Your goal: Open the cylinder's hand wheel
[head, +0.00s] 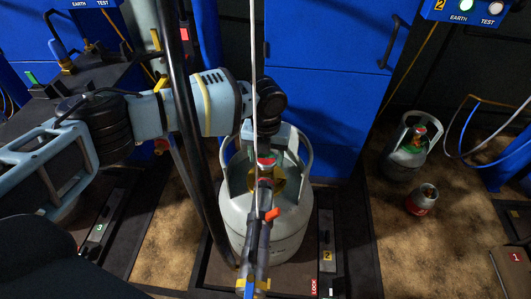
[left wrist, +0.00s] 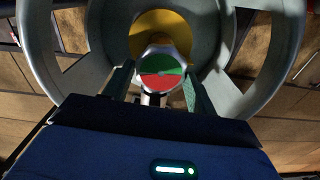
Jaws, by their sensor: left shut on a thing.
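The grey gas cylinder (head: 295,215) stands upright on a dark scale in front of the blue cabinet in the head view. Its collar (left wrist: 38,45) curves around the valve in the left wrist view. The hand wheel (left wrist: 162,69) has a round face, green on the upper half and red on the lower half. It shows small in the head view (head: 265,161). My left gripper (left wrist: 160,88) reaches into the collar from above, its fingers on either side of the wheel, shut on it. A dark filling connector with a red lever (head: 271,214) hangs in front of the cylinder. My right gripper is not seen.
A smaller grey cylinder (head: 405,160) and a small grey-and-red canister (head: 422,199) stand on the floor at the right. A dark pole and thin hose run vertically beside my left arm. Blue cabinets (head: 335,100) stand close behind.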

